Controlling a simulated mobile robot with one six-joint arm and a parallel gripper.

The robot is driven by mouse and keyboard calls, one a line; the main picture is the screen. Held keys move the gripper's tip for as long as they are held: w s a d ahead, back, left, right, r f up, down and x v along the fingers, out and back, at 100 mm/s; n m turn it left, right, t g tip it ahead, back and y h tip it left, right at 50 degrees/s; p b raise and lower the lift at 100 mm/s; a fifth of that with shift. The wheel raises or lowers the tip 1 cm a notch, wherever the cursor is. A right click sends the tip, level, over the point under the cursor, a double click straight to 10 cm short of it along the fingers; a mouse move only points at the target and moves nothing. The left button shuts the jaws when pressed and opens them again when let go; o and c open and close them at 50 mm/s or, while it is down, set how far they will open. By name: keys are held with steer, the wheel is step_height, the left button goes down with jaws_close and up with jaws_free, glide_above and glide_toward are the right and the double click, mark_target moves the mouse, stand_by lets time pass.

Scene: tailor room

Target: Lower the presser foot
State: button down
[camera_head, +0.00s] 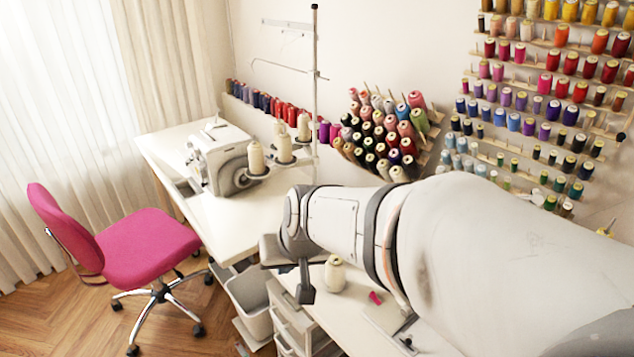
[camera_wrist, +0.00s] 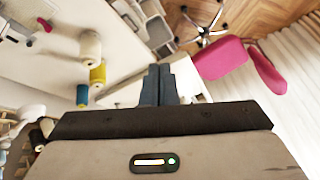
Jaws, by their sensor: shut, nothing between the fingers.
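The white sewing machine (camera_head: 225,160) stands on the white table (camera_head: 185,145) at the left of the head view, beyond my arm. Its presser foot is too small or hidden to make out. My gripper (camera_wrist: 159,70) shows in the wrist view with its two dark fingers together and nothing between them. It is over the near part of the table area, well apart from the machine. I cannot make out the machine in the wrist view.
A pink chair (camera_head: 140,237) stands on the floor left of the table. Thread cones (camera_head: 256,158) on a tall stand are beside the machine. A cream cone (camera_head: 335,275) and a small pink item (camera_head: 375,298) lie near my arm. A spool rack (camera_head: 385,135) is behind.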

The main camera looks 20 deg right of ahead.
steer(key=w+d+m+t+p, duration=0.2)
steer(key=w+d+m+t, duration=0.1)
steer(key=w, duration=0.7)
steer(key=w+d+f+m+h+p, duration=0.25)
steer(key=w+d+m+h, duration=0.4)
steer(key=d, duration=0.45)
steer(key=s+d+f+m+g+h, duration=0.2)
steer(key=s+d+h, duration=0.1)
steer(key=d, duration=0.5)
steer(key=s+d+f+m+g+h, duration=0.2)
steer(key=s+d+g+h, duration=0.1)
steer(key=d, duration=0.5)
steer(key=s+d+f+m+g+h+p, duration=0.1)
steer(key=s+d+f+m+g+h, duration=0.1)
steer(key=d, duration=0.7)
steer(key=s+m+g+h, duration=0.1)
steer(key=s, duration=0.1)
steer(key=shift+s+f, duration=0.3)
steer(key=shift+f, duration=0.1)
steer(key=shift+d, duration=0.1)
